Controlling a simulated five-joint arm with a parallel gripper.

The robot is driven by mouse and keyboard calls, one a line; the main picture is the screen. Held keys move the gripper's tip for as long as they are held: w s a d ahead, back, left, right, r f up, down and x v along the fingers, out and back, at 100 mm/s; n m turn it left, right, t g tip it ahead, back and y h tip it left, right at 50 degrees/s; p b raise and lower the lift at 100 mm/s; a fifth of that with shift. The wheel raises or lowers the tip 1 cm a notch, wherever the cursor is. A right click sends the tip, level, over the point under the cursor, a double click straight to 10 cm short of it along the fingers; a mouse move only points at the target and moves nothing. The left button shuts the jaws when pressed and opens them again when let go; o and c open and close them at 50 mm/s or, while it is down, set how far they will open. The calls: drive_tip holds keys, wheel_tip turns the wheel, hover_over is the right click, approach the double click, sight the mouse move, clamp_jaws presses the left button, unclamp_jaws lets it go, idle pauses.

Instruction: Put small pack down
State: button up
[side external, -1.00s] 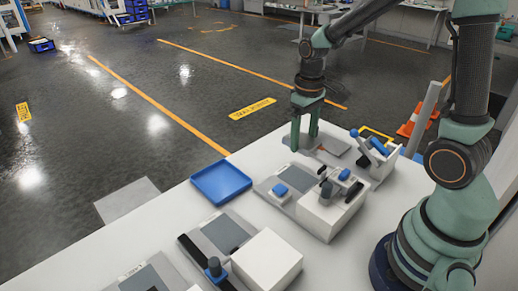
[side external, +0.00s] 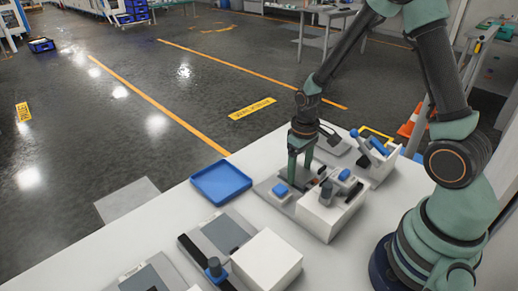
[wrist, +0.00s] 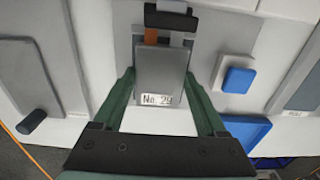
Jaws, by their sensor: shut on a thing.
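My gripper (side external: 300,172) points down over the station at the table's middle, its green fingers close to the station's surface. In the wrist view my gripper (wrist: 160,76) has a finger along each side of a grey, flat-faced block with a white "No. 29" label (wrist: 158,98). This block appears to be the small pack, and my gripper is shut on it. In the side view the pack is not clearly seen, and whether it touches the surface below cannot be told.
A blue square button (side external: 280,189) and a white box (side external: 330,215) with a dark knob stand close beside my gripper. A blue tray (side external: 221,182) lies at the table's edge. Another white block (side external: 267,258) stands nearer the camera. Blue-handled parts (side external: 372,141) rise behind.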

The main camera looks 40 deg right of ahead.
drive_tip(key=shift+f, duration=0.1)
drive_tip(key=o, duration=1.4)
drive_tip(key=shift+o, duration=0.2)
wheel_tip(320, 180, up, 12)
wheel_tip(320, 180, up, 11)
drive_tip(key=t, duration=0.5)
hover_over(299, 173)
drive_tip(key=s+a, duration=0.6)
drive_tip(key=shift+s+r+t, duration=0.3)
drive_tip(key=shift+s, duration=0.05)
